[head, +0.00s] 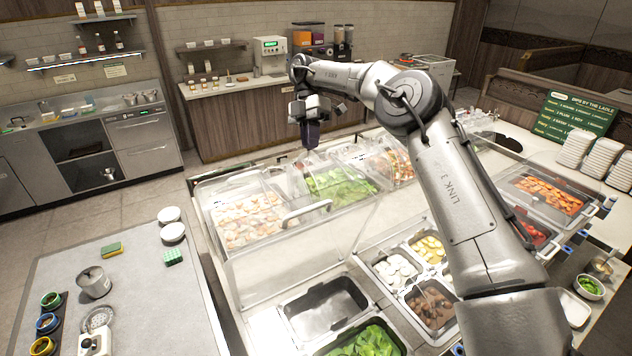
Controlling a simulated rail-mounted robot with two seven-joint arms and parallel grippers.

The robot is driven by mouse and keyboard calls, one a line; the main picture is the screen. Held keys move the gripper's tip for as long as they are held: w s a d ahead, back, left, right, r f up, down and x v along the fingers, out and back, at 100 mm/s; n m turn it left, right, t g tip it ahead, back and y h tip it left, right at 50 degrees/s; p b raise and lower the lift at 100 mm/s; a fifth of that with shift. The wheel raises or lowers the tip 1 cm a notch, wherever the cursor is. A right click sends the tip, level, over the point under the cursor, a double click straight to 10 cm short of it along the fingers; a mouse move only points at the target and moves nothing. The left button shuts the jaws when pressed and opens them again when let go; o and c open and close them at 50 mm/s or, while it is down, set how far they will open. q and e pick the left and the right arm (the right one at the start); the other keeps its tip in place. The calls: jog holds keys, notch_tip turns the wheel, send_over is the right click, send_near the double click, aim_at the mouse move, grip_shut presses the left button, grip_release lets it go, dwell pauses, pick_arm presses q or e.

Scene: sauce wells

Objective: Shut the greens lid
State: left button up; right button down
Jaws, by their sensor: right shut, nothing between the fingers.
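The greens (338,184) are a bin of leafy green salad in the back row of the counter, between a pale mixed salad (245,220) and a red-and-green salad (392,165). Clear lid panels show around these bins. I cannot tell exactly how far the greens lid is open. My right gripper (311,140) is shut and empty, pointing down just above the back left edge of the greens bin. I cannot tell whether it touches the clear lid. My left gripper is not in view.
A clear lid with a handle (307,212) covers the pale salad. An empty steel pan (325,308) and other food pans sit at the front. More green leaves (368,342) lie in a front pan. A grey table (150,290) stands at left. My right arm crosses above the counter.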

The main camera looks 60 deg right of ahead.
send_over(317, 201)
jog(key=w, duration=0.2)
jog(key=f, duration=0.7)
jog(key=shift+s+d+f+p, duration=0.2)
jog(key=shift+d+f+p, duration=0.1)
jog(key=shift+d+p, duration=0.05)
jog(key=shift+s+a+p, duration=0.35)
jog(key=shift+s+p, duration=0.1)
jog(key=shift+s, duration=0.35)
jog(key=shift+s+a+f+p, duration=0.1)
jog(key=shift+s+a+p, duration=0.15)
jog(key=shift+s, duration=0.25)
jog(key=shift+s+a+f+p, duration=0.1)
jog(key=shift+s+p, duration=0.15)
jog(key=shift+s, duration=0.25)
jog(key=shift+s+a, duration=0.1)
